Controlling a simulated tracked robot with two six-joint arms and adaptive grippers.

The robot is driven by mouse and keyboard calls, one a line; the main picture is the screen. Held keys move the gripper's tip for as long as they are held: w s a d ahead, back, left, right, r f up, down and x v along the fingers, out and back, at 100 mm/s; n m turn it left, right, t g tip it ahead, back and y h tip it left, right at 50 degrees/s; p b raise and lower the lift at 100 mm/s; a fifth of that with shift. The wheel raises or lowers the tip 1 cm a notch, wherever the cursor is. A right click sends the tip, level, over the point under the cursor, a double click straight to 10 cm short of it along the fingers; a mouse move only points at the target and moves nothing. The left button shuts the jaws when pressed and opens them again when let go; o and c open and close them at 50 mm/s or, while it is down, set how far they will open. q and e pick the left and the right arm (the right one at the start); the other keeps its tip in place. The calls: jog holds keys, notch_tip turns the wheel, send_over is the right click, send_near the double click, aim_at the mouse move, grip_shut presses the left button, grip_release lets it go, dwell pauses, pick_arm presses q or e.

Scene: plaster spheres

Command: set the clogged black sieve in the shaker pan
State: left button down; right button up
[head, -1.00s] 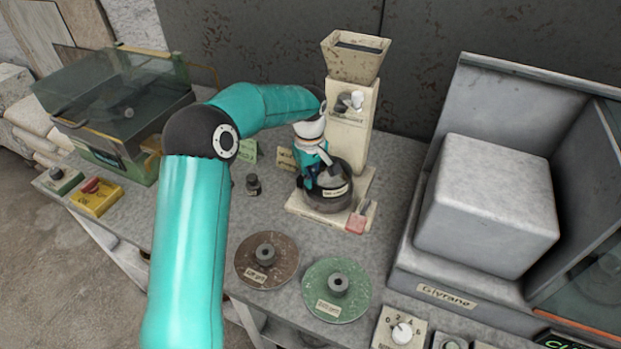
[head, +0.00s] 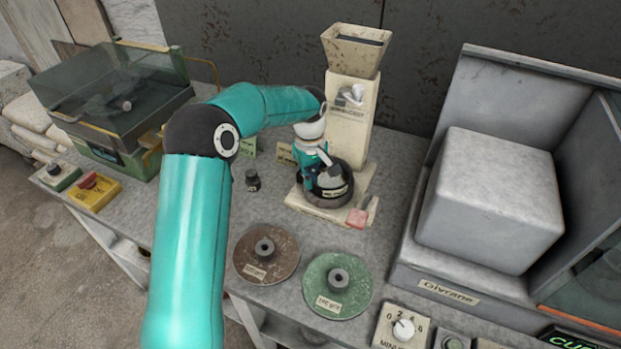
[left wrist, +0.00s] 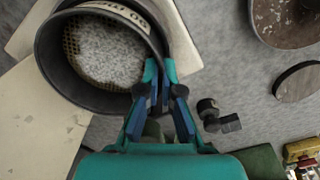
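The black sieve (head: 329,194) stands at the foot of the cream hopper machine (head: 350,110), over its flat base plate. In the left wrist view, the sieve (left wrist: 45,62) has a pale label inside its rim and grey-white grains over its yellowish mesh. My left gripper (left wrist: 160,72) is at the sieve's near wall, one finger inside, one outside, and looks shut on that wall. In the head view, my left gripper (head: 326,160) partly covers the sieve. I cannot make out the shaker pan surely. My right gripper is not in view.
A brown disc (head: 283,243) and a green disc (head: 352,303) lie in front. A small black weight (head: 252,181) stands left of the sieve. A red-and-white brush (head: 358,216) lies at its right. A large grey block (head: 490,200) stands farther right. My left arm hides part of the bench.

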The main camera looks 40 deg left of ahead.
pick_arm(q)
jog(key=shift+f, duration=0.2)
jog(key=c, duration=1.2)
grip_release()
jog(key=shift+c, duration=0.2)
jog(key=shift+r, duration=0.15)
jog(key=shift+r+p, duration=1.4)
jog(key=shift+r, duration=0.5)
jog(key=shift+s, duration=0.1)
